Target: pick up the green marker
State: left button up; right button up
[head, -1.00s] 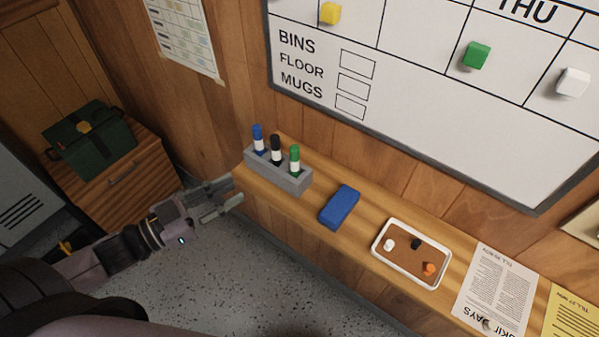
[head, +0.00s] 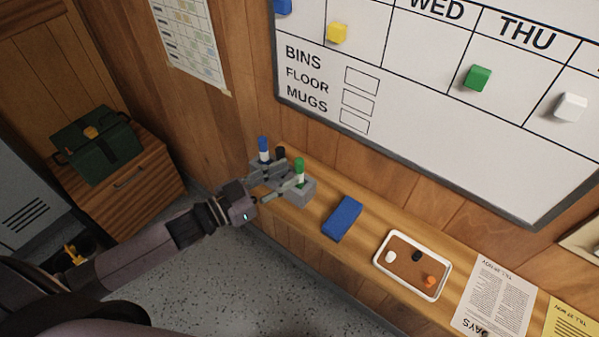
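The green marker (head: 299,168) stands upright in the right end of the grey holder (head: 301,194) on the wooden shelf. Its green cap and part of its white body show. The blue marker (head: 263,147) stands at the holder's left end. The black marker (head: 281,153) is between them, its lower part hidden behind my gripper. My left gripper (head: 284,174) is at the front of the holder with its fingers apart, their tips close to the green marker. I cannot tell whether a finger touches it. My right gripper is out of view.
A blue eraser-like block (head: 342,218) lies right of the holder, then a white-rimmed tray (head: 378,255) with small pieces, and papers (head: 496,296). The whiteboard (head: 420,110) is on the wall behind. A green box (head: 91,146) sits on a wooden cabinet at left.

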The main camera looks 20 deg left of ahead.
aim_at(299, 167)
pick_arm(q)
jog(key=p+x, duration=0.2)
jog(key=x, duration=0.2)
jog(key=shift+w+r, duration=0.1)
jog(key=shift+w, duration=0.2)
jog(key=shift+w+d, duration=0.2)
jog(key=shift+d, duration=0.05)
jog(key=shift+s, duration=0.1)
jog(key=shift+c, duration=0.3)
jog(key=shift+c, duration=0.7)
grip_shut()
